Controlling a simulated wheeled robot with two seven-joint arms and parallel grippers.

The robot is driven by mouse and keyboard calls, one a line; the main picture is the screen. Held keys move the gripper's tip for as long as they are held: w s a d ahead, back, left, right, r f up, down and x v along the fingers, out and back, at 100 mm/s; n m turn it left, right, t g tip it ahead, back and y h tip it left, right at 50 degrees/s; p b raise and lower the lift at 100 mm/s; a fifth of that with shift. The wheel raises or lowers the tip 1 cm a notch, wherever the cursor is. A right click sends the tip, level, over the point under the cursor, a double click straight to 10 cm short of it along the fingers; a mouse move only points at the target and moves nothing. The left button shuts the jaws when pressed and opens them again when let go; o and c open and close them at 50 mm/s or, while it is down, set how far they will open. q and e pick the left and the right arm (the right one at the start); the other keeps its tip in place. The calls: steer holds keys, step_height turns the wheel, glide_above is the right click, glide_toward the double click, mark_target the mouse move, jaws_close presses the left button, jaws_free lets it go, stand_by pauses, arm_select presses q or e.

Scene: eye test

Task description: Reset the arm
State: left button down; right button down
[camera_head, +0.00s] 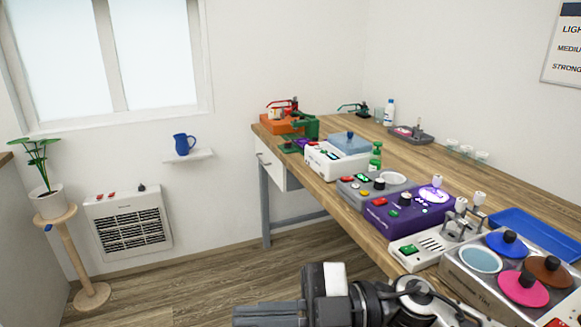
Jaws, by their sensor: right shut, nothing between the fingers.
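My right arm comes in along the bottom edge of the head view, in front of the wooden table. Its gripper (258,313) points left over the wood floor, apart from the table and everything on it. The grey fingers are together with nothing between them. The lower part of this arm is cut off by the frame's bottom edge. My left gripper is not in view.
The table (330,188) carries several devices, including a purple one (402,212) and a steel unit with coloured lids (490,281). A plant stand (80,262) and a wall heater (128,224) stand left. The floor between is clear.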

steer(key=w+d+f+m+t+h, duration=0.3)
steer(key=w+d+f+m+t, duration=0.15)
steer(key=m+t, duration=0.45)
steer(key=w+d+f+m+t+h, duration=0.3)
steer(key=f+m+t+h, duration=0.15)
steer(key=m+t, duration=0.55)
steer(key=s+d+f+m+g+h, duration=0.2)
steer(key=s+d+f+g+h, duration=0.1)
steer(key=f, duration=0.8)
steer(key=s+d+f+m+g+h, duration=0.3)
steer(key=s+d+f+h, duration=0.2)
steer(key=s+d+f, duration=0.3)
step_height(320, 180, down, 3)
steer(key=shift+s+r, duration=0.1)
steer(key=shift+s, duration=0.6)
steer(key=shift+h, duration=0.35)
stand_by(3.0)
